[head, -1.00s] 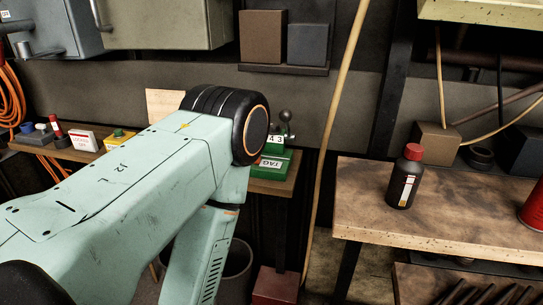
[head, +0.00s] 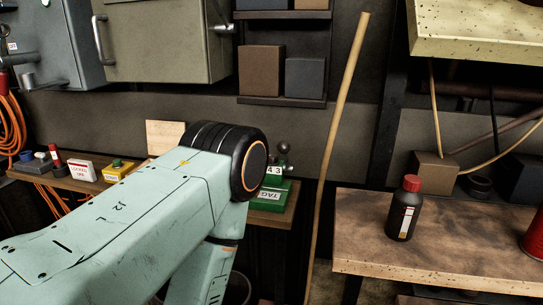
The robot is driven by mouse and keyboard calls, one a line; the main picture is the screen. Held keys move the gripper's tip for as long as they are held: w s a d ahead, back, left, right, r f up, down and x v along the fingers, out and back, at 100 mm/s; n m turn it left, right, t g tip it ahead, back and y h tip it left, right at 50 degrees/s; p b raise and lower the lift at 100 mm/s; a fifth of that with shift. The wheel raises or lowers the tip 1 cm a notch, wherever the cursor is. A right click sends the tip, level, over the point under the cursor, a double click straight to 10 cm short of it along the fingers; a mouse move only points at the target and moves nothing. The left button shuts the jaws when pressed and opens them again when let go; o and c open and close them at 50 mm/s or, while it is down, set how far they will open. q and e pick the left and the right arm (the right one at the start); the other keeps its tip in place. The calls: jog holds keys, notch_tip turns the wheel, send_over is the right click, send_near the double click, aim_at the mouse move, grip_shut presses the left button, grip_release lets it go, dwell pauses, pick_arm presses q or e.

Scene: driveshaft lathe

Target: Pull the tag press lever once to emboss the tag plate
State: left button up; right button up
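The green tag press (head: 271,198) with a "TAG" label stands on the narrow wooden shelf, right of my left arm's dark elbow joint, which hides part of it. A white plate showing "4 3" (head: 274,170) sits on its upper part; I cannot tell whether this is the tag plate. A dark ball-ended lever (head: 283,148) rises above it. My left arm reaches in from the left and bends downward; its gripper is out of the picture. My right gripper is not in view.
Left on the shelf (head: 84,184) are a "LOCKED OFF" sign (head: 81,170) and a yellow box with a green button (head: 118,170). A wooden pole (head: 338,130) leans right of the press. A red-capped dark bottle (head: 404,210) stands on the right bench (head: 460,240).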

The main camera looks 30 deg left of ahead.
pick_arm(q)
grip_shut()
dwell(0.4)
dwell(1.3)
